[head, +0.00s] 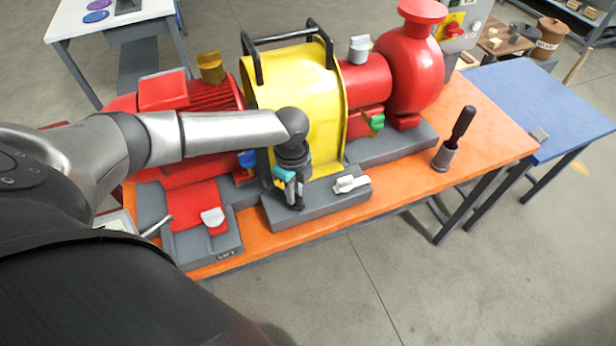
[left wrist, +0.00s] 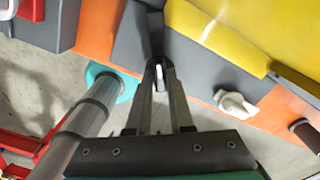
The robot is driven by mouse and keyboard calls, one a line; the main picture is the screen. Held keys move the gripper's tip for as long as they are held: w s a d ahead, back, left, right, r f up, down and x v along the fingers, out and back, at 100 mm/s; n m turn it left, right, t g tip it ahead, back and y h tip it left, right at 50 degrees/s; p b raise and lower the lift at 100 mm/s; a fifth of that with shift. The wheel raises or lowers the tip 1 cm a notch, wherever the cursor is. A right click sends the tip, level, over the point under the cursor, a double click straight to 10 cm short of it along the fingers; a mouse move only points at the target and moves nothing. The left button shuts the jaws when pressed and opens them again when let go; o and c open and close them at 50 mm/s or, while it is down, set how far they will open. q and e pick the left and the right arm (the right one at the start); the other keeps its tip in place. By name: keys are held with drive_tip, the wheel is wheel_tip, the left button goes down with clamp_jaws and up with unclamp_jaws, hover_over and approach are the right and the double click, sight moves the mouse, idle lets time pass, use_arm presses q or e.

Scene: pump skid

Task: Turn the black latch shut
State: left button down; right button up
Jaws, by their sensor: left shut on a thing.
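My left gripper (head: 297,204) reaches down to the grey base block in front of the yellow guard (head: 320,130). It is shut on the black latch, which it mostly hides in the head view. In the left wrist view, the two fingers (left wrist: 160,68) close together, and a dark bar that looks like the latch (left wrist: 156,36) shows just beyond their tips. How far the latch is turned cannot be told. My right gripper is not in view.
A white latch (head: 350,184) sits on the same block, right of my gripper; it also shows in the left wrist view (left wrist: 236,104). Another white latch (head: 213,217) is on the left block.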

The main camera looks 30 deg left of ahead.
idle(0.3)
use_arm(q)
drive_tip(key=c, duration=0.8)
unclamp_jaws()
wheel_tip(320, 180, up, 15)
drive_tip(key=p, duration=0.1)
drive_tip(key=shift+r, duration=0.15)
